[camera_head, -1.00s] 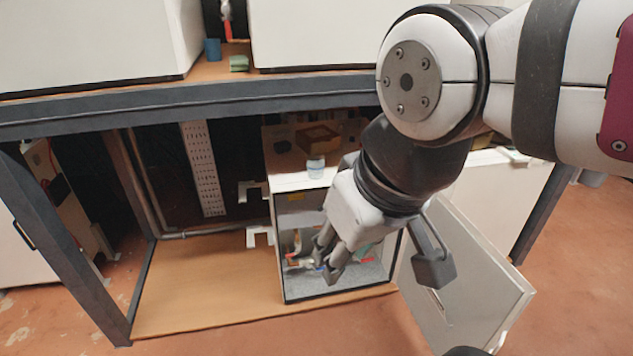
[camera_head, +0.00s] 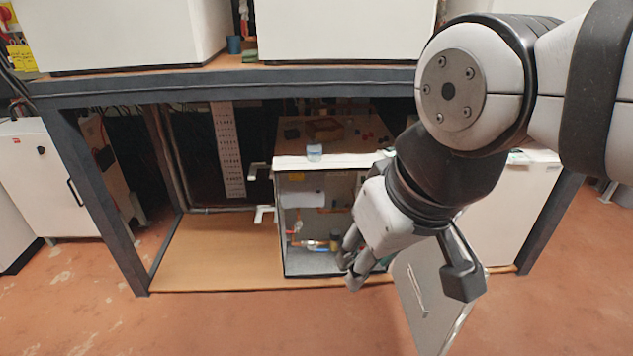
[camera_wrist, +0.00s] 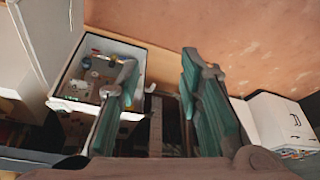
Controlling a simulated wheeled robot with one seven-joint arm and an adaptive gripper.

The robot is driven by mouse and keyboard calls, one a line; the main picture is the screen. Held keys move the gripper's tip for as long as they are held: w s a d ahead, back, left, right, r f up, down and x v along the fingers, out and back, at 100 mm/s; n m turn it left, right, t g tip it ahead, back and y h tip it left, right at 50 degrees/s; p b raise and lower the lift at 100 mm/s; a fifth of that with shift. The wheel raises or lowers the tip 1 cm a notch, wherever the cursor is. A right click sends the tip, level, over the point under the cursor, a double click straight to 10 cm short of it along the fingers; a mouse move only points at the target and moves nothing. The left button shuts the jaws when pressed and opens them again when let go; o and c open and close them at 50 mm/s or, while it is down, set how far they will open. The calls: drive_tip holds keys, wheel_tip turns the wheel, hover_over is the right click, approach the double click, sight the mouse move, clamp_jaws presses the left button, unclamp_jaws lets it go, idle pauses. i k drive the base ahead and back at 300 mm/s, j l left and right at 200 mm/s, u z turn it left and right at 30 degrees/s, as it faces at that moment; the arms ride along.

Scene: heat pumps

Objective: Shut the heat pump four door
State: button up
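The heat pump (camera_head: 287,240) is a white box on the wooden lower shelf, its front open and pipes and valves showing inside. Its grey-white door (camera_head: 428,300) stands swung wide open to the right, toward me. My gripper (camera_head: 405,278) is in front of the box's right side, close to the door, with its fingers spread and nothing between them. In the head view one finger overlaps the door; I cannot tell whether it touches. In the wrist view my gripper (camera_wrist: 158,85) is open, and the open box (camera_wrist: 139,56) shows behind the left finger.
A dark metal frame (camera_head: 95,200) surrounds the shelf (camera_head: 215,262), whose left part is bare. A small cup (camera_head: 314,153) stands on top of the box. Other white units stand above and at both sides. The orange floor (camera_head: 320,325) in front is open.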

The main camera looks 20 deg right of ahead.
sight(434, 327)
drive_tip(key=k+l, duration=0.15)
drive_tip(key=l, duration=0.25)
drive_tip(key=k+l+u, duration=0.1)
drive_tip(key=l, duration=0.25)
drive_tip(key=k+l, duration=0.15)
drive_tip(key=l, duration=0.25)
drive_tip(key=k+l, duration=0.15)
drive_tip(key=l, duration=0.2)
drive_tip(key=k+l+u, duration=0.1)
drive_tip(key=l, duration=0.25)
drive_tip(key=k+l, duration=0.1)
drive_tip(key=l, duration=0.3)
drive_tip(key=k+l, duration=0.1)
drive_tip(key=l, duration=0.3)
drive_tip(key=k+l+u, duration=0.1)
drive_tip(key=l, duration=0.3)
drive_tip(key=k+l, duration=0.1)
drive_tip(key=l, duration=0.25)
drive_tip(key=i+l+u, duration=0.45)
drive_tip(key=i+l, duration=0.5)
drive_tip(key=k+l, duration=0.15)
drive_tip(key=k, duration=0.25)
drive_tip(key=k+j+u, duration=0.15)
drive_tip(key=j, duration=0.35)
drive_tip(key=j+u, duration=0.1)
drive_tip(key=j, duration=0.35)
